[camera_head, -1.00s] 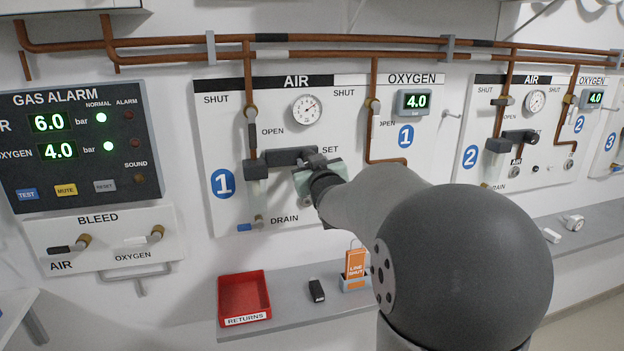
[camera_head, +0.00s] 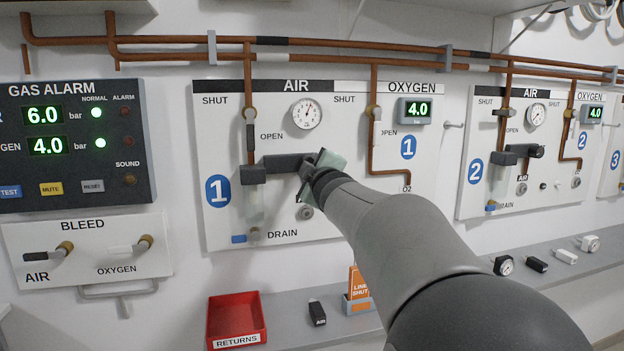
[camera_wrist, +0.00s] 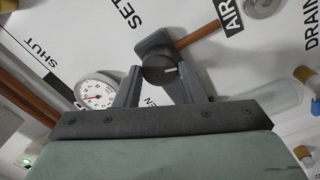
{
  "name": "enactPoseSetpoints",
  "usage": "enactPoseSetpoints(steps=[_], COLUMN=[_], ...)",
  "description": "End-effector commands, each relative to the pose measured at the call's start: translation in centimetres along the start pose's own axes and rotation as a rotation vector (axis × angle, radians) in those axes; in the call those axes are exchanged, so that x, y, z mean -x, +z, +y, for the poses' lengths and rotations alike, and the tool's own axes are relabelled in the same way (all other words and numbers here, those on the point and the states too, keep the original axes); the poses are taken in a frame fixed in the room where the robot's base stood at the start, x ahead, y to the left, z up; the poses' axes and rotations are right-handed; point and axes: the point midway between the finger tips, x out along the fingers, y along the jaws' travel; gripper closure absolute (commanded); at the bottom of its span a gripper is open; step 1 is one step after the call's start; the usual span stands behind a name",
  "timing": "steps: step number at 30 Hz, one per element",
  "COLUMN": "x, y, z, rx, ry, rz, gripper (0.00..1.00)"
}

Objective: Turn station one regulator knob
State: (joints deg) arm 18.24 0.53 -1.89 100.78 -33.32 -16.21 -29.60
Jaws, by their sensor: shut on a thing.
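The station one regulator knob (camera_wrist: 158,70) is dark and round with a white mark, seen close in the wrist view. My gripper (camera_wrist: 157,82) has one finger on each side of it and is shut on it. In the head view my gripper (camera_head: 312,182) is at the right end of the dark regulator body (camera_head: 283,163) and hides the knob and the SET label. The station one air gauge (camera_head: 306,114) is above it; it also shows in the wrist view (camera_wrist: 97,92).
Copper pipes (camera_head: 330,48) run across the wall above. The station one air valve (camera_head: 250,120) and drain valve (camera_head: 255,234) are left of my gripper. Below is a grey shelf (camera_head: 283,323) with a red returns tray (camera_head: 236,318), a black block (camera_head: 317,313) and an orange tag.

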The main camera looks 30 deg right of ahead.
Motion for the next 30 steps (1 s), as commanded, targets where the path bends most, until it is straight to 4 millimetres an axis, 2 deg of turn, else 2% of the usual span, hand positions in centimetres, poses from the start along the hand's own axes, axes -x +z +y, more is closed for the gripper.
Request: enactPoseSetpoints(steps=[10,27,28,30], x=[0.00,0.00,0.00,0.00], y=[0.02,-0.04,-0.04,-0.03], z=[-0.03,0.04,0.04,0.03], rx=[0.150,0.180,0.180,0.179], ry=[0.000,0.000,0.000,0.000], rz=[0.007,0.009,0.009,0.009], gripper=[0.87,0.87,0.59,0.42])
